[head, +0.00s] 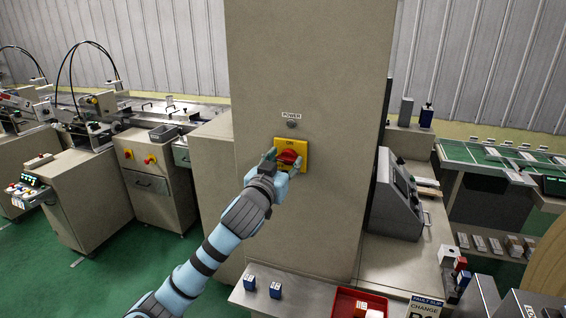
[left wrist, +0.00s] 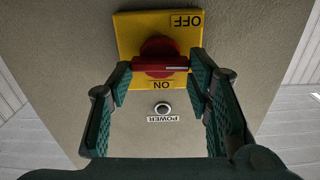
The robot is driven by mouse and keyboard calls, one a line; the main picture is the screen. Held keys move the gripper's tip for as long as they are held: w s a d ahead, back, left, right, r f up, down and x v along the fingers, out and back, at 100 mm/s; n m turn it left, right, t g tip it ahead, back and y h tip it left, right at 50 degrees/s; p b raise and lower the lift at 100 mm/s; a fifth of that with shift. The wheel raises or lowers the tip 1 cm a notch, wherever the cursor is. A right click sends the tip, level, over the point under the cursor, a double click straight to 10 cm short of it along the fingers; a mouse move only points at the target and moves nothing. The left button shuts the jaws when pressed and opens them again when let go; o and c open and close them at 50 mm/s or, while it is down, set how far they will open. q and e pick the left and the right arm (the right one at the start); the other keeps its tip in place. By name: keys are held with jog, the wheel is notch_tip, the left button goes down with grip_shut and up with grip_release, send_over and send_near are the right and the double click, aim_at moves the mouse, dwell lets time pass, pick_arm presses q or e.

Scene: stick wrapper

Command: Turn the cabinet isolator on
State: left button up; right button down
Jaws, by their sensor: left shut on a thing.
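The cabinet isolator is a yellow plate (head: 305,147) with a red rotary handle (head: 288,155) on the tall beige cabinet's front. In the left wrist view the yellow plate (left wrist: 126,28) appears upside down, with OFF at the top and ON at the bottom. There the red handle (left wrist: 157,62) lies horizontal, its white mark toward the right. My left gripper (head: 283,160) reaches up to the isolator. In the left wrist view its fingers (left wrist: 160,70) are closed on the handle's two ends. A grey, unlit-looking POWER lamp (left wrist: 162,109) is near the plate. My right gripper is out of view.
The tall cabinet (head: 310,60) fills the middle. Below it a grey shelf holds small blue blocks (head: 263,287) and a red tray (head: 340,303). A grey control box (head: 398,195) stands to the right. Machines line the left, with open green floor before them.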

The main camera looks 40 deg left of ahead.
pick_arm(q)
jog(key=m, duration=0.4)
jog(key=shift+f, duration=0.1)
jog(key=m, duration=0.4)
jog(key=shift+w+d+m, duration=0.1)
jog(key=shift+d+m, duration=0.05)
jog(key=shift+m, duration=0.25)
jog(key=m, duration=0.4)
jog(key=shift+f, duration=0.1)
jog(key=shift+d+m, duration=0.1)
jog(key=shift+m, duration=2.1)
